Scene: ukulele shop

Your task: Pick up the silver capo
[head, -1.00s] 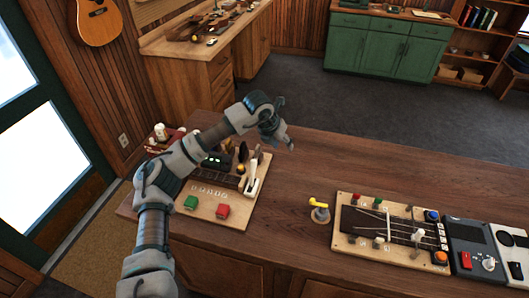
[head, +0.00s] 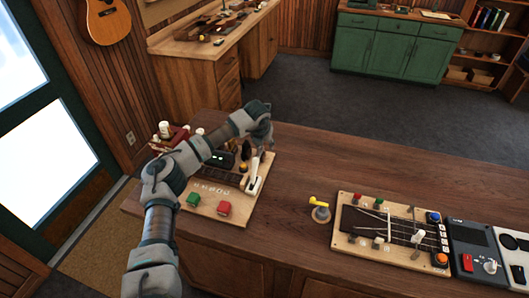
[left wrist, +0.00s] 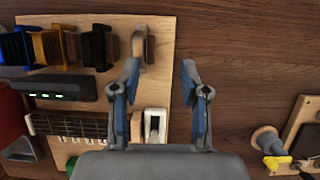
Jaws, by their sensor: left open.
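In the left wrist view a row of capos stands on the light wooden board (left wrist: 160,85): a blue one (left wrist: 16,46), a gold-brown one (left wrist: 53,46), a black one (left wrist: 97,46) and a dull grey-tan one (left wrist: 140,45) at the right end. The last looks most like the silver capo, though its colour is muted. My left gripper (left wrist: 160,68) is open and empty, its fingers pointing toward the row's right end. The grey-tan capo lies just beyond the left fingertip, not clearly between the fingers. In the head view my left gripper (head: 266,145) hangs over the board's back right corner and hides things there. My right gripper is not in view.
A white-handled lever (head: 254,178) stands near the gripper.

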